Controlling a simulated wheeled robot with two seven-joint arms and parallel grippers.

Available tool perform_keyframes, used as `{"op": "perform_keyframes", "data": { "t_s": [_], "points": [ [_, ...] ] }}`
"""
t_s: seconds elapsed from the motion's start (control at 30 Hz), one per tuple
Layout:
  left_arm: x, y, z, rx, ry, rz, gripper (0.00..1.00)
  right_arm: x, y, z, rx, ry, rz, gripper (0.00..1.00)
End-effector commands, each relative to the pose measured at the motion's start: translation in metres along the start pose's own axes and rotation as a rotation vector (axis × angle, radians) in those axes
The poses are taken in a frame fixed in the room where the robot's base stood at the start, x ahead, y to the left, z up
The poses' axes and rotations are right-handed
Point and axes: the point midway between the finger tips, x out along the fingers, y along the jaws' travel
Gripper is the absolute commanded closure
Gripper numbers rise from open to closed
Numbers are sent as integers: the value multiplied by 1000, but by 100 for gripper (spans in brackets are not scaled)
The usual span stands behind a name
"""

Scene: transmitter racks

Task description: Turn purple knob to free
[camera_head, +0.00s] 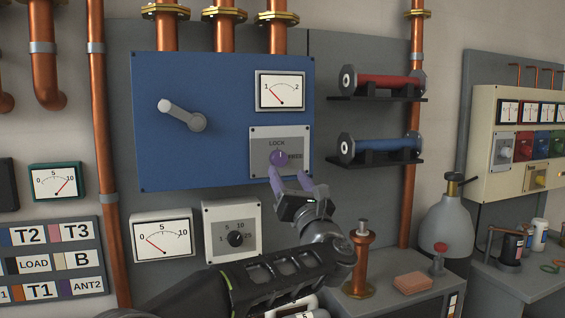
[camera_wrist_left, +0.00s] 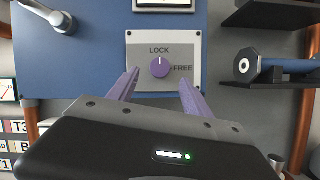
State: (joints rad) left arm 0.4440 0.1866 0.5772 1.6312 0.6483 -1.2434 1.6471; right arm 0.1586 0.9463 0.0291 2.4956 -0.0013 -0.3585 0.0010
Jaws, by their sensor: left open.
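The purple knob (camera_head: 279,158) sits on a grey plate (camera_head: 259,171) on the blue panel. The plate reads LOCK above the knob and FREE to its right. In the left wrist view the knob (camera_wrist_left: 160,67) has its white mark pointing up at LOCK. My left gripper (camera_head: 290,180) is open, its purple fingers just below and in front of the knob. In the left wrist view the two fingertips (camera_wrist_left: 159,76) stand apart on either side of the knob's lower area, with nothing between them. My right gripper is not in view.
A lever (camera_head: 182,115) and a small gauge (camera_head: 280,91) are on the same blue panel (camera_head: 219,75). Below are a gauge (camera_head: 162,236) and a dial box (camera_head: 232,231). Shelves with a red cylinder (camera_head: 383,82) and a blue cylinder (camera_head: 383,146) jut out at right.

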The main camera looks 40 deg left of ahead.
Motion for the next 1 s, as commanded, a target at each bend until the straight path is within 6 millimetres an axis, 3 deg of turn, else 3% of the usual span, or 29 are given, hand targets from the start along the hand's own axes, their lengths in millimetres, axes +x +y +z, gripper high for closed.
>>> {"op": "perform_keyframes", "data": {
  "t_s": [0.2, 0.4, 0.7, 1.0],
  "points": [
    [37, 1, 2, 1, 2, 2, 42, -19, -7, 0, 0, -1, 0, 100],
    [57, 0, 1, 1, 1, 0, 42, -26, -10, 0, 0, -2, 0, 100],
    [59, 0, 0, 1, 0, -1, 42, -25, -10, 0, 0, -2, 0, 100],
    [59, 0, 0, 1, 0, -1, 66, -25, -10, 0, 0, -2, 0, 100]
  ]
}}
